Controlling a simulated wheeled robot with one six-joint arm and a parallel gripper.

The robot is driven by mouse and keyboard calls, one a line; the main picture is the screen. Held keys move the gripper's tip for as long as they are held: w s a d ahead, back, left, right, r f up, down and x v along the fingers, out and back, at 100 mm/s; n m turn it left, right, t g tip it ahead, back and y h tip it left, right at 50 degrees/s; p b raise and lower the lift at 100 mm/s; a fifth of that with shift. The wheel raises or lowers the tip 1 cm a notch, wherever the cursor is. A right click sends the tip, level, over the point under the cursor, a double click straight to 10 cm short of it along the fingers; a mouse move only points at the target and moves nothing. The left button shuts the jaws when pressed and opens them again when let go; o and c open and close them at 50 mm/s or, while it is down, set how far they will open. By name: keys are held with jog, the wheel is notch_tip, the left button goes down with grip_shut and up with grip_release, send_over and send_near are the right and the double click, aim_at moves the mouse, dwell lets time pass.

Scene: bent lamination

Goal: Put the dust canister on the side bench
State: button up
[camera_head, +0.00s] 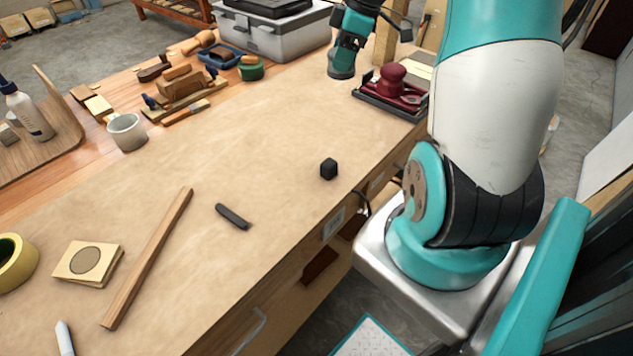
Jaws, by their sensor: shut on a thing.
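My arm (495,110) rises at the right and leaves the frame at the top. My gripper is out of view, so its fingers and anything between them are hidden. I cannot pick out the dust canister with certainty. A teal and black tool-like object (349,48) stands at the far end of the workbench (235,140), cut off by the top edge; I cannot tell exactly what it is. An orange-brown wooden bench or rack (172,12) shows beyond, mostly cut off; I cannot tell whether it is the side bench.
A small black block (328,169), a dark bar (233,216) and a wooden strip (148,258) lie on the workbench. A burgundy sander (392,84) sits at its far right, a grey toolbox (270,30) at the back, a mug (127,132) at left. The middle is largely clear.

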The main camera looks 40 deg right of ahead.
jog(key=s+d+n, duration=0.2)
jog(key=s+d, duration=0.1)
notch_tip(320, 180, down, 18)
jog(key=shift+a+f+p, duration=0.1)
jog(key=shift+a+p, duration=0.05)
jog(key=shift+p, duration=0.7)
jog(key=o, duration=1.1)
jog(key=shift+c, duration=0.2)
